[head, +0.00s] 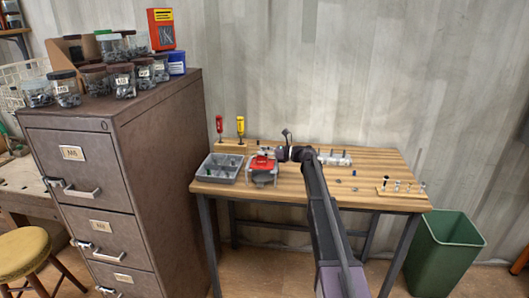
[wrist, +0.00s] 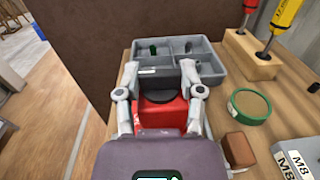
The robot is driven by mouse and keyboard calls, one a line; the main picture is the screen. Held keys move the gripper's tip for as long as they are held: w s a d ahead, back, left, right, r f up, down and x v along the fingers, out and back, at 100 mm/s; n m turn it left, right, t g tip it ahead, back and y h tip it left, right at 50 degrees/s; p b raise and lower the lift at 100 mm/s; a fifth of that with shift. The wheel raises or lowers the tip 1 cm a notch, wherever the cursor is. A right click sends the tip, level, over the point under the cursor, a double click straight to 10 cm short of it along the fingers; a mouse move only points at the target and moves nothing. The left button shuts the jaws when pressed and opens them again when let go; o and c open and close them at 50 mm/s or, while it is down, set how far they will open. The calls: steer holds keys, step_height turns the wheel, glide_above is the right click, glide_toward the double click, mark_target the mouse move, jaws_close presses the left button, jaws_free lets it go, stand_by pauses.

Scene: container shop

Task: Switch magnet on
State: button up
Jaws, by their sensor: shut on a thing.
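The magnet appears to be the red block (wrist: 163,115) with a round black disc (wrist: 160,98) on top, in the middle of the wrist view. A dark grey part lies between the fingertips. My palm hides the near side, and the switch's position cannot be told.
A grey divided tray (wrist: 205,62) lies just beyond the fingertips. A green-rimmed round dish (wrist: 250,105), a brown block (wrist: 239,150) and M8-marked blocks (wrist: 293,165) are to the right. Screwdrivers stand in a wooden rack (wrist: 250,60). A tall cabinet (head: 150,150) stands left of the workbench (head: 345,170).

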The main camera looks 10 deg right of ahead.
steer(key=shift+n+g, duration=0.4)
steer(key=shift+g, duration=0.2)
steer(key=o, duration=1.2)
steer(key=shift+s+d, duration=0.1)
steer(key=shift+d, duration=0.35)
steer(key=v, duration=1.1)
steer(key=shift+f, duration=0.2)
steer(key=shift+r, duration=0.1)
